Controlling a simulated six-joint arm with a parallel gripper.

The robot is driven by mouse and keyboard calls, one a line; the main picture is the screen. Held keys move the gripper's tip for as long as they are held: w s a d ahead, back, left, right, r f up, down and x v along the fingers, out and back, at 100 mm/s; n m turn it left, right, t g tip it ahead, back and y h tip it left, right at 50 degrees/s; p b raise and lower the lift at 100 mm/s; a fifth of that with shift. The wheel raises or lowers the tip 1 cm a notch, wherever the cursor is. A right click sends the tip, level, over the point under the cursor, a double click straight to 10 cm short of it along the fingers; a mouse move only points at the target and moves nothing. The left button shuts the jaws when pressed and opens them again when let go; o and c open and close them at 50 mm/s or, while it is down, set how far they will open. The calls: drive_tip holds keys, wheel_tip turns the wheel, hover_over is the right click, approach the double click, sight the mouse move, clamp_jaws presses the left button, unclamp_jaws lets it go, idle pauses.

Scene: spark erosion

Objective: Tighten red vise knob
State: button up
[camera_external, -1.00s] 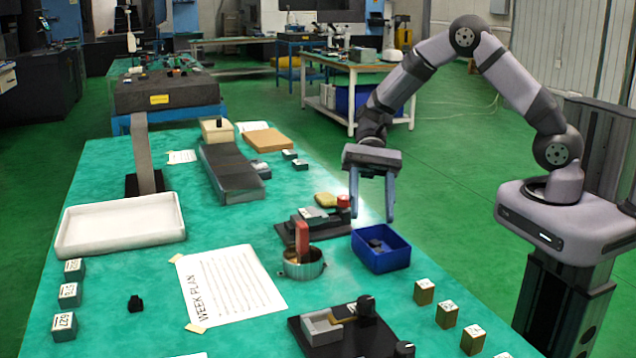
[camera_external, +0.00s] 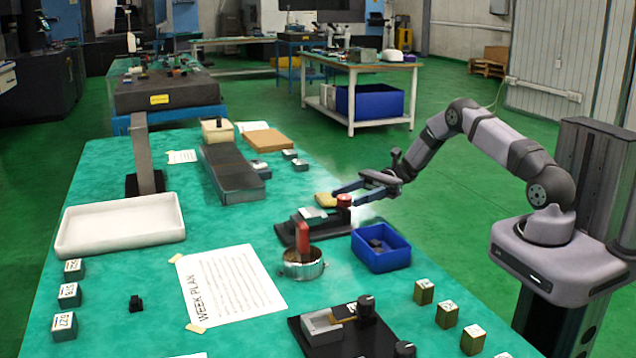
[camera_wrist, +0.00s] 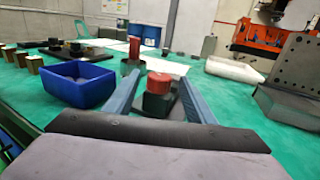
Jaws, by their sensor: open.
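The red vise knob (camera_external: 344,200) sits at the right end of a small dark vise (camera_external: 312,222) on the green table. In the wrist view the red knob (camera_wrist: 158,82) stands upright between my two blue fingers, a little beyond the middle of their length. My gripper (camera_external: 345,194) is open and level, reaching in from the right with its fingers at about the knob's height. In the wrist view my gripper (camera_wrist: 165,88) shows a gap on both sides of the knob. Contact with the knob cannot be seen.
A blue bin (camera_external: 381,250) stands just in front of the vise. A yellow block (camera_external: 326,199) lies behind the vise. A second dark vise (camera_external: 345,332) stands at the front.

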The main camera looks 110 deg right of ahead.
sight(338, 199)
drive_tip(key=shift+p+x, duration=0.9)
drive_tip(key=shift+x, duration=2.45)
drive_tip(key=c, duration=1.1)
drive_tip(key=shift+r, duration=0.1)
drive_tip(key=shift+d+r+m+t+h+p, duration=0.15)
drive_tip(key=shift+m+t+h+p, duration=0.25)
drive_tip(key=shift+m+h+p, duration=0.6)
drive_tip(key=shift+o, duration=0.3)
drive_tip(key=shift+w+d+m+t+h, duration=0.2)
drive_tip(key=shift+m+h, duration=0.3)
drive_tip(key=shift+h, duration=0.55)
drive_tip(key=shift+s+d+m+t+h, duration=0.1)
drive_tip(key=shift+d+m+h, duration=0.3)
drive_tip(key=shift+h, duration=0.65)
drive_tip(key=shift+a, duration=0.1)
drive_tip(key=shift+c, duration=0.2)
